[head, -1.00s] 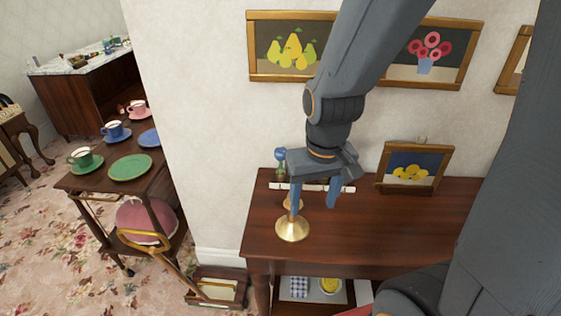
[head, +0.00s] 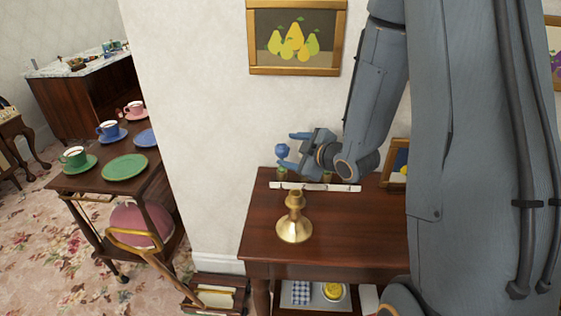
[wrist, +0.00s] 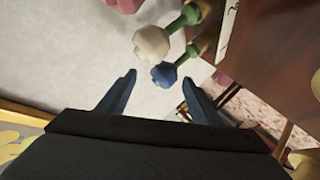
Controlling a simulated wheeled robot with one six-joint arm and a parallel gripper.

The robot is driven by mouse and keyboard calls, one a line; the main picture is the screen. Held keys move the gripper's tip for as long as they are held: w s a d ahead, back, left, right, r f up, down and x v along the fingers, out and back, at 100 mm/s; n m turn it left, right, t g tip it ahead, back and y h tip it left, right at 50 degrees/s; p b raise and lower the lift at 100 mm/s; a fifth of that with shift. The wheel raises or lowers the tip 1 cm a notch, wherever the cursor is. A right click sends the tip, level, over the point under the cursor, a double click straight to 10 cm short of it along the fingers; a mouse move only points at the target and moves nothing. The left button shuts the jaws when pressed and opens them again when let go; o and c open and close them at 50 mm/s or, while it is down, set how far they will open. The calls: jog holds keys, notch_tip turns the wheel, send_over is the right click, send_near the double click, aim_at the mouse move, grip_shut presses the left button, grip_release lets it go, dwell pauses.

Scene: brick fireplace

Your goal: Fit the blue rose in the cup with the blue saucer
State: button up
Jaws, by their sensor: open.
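The blue rose (head: 282,151) stands at the back left of the wooden side table, in a small holder by the wall. My gripper (head: 289,150) is open, lying sideways, with its fingertips at the rose's head, one above and one below it. In the wrist view the blue rose (wrist: 164,74) shows between and just beyond the open fingertips (wrist: 158,77). I cannot tell whether they touch it. The blue cup (head: 109,130) stands on its blue saucer (head: 118,138) on the trolley at the left, between the green and pink cups.
A white rose (wrist: 152,43) is beside the blue one in the wrist view. A brass candlestick (head: 294,220) stands on the side table (head: 340,230). The trolley also bears a green plate (head: 125,167) and a blue plate (head: 147,137). A wall corner separates trolley and table.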

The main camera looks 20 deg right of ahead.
jog(key=shift+w+f+n+t+y+b, duration=0.25)
jog(key=shift+f+n+t+y+b, duration=0.3)
jog(key=shift+t+y, duration=0.3)
jog(key=p+x, duration=0.2)
jog(key=x, duration=0.5)
jog(key=shift+w+a, duration=0.15)
jog(key=shift+a, duration=0.2)
jog(key=shift+f, duration=0.15)
jog(key=shift+c, duration=0.3)
jog(key=c, duration=1.1)
